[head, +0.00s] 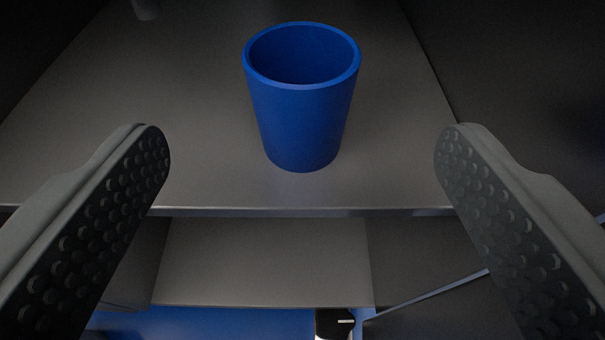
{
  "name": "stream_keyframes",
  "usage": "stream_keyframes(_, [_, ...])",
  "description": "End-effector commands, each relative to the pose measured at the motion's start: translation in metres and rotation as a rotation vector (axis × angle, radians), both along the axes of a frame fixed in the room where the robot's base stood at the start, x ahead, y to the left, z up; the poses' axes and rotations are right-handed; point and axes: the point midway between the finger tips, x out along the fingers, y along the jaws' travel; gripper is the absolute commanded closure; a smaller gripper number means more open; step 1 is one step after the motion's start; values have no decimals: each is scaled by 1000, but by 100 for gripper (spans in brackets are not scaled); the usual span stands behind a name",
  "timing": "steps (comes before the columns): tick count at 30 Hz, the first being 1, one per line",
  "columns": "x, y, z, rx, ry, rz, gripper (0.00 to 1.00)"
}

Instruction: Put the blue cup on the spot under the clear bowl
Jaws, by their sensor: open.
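The blue cup (303,125) stands upright and empty on a grey shelf (180,165), a little back from its front edge. My gripper (303,140) is wide open, with one dimpled finger at the left and one at the right of the picture. The cup shows between and beyond the fingertips, and neither finger touches it. The clear bowl and the spot under it are not in view.
The shelf's front edge (300,211) runs across below the cup. A lower grey surface (265,262) lies beneath it. Dark side walls stand left and right. A small grey object (146,8) is partly visible at the back left. The shelf around the cup is clear.

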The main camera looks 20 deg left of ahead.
Motion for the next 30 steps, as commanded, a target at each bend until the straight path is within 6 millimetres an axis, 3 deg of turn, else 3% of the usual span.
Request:
stream_keyframes(18, [83,31,-28,1,0,2,19])
stream_keyframes(30, [96,35,-31,0,-1,0,19])
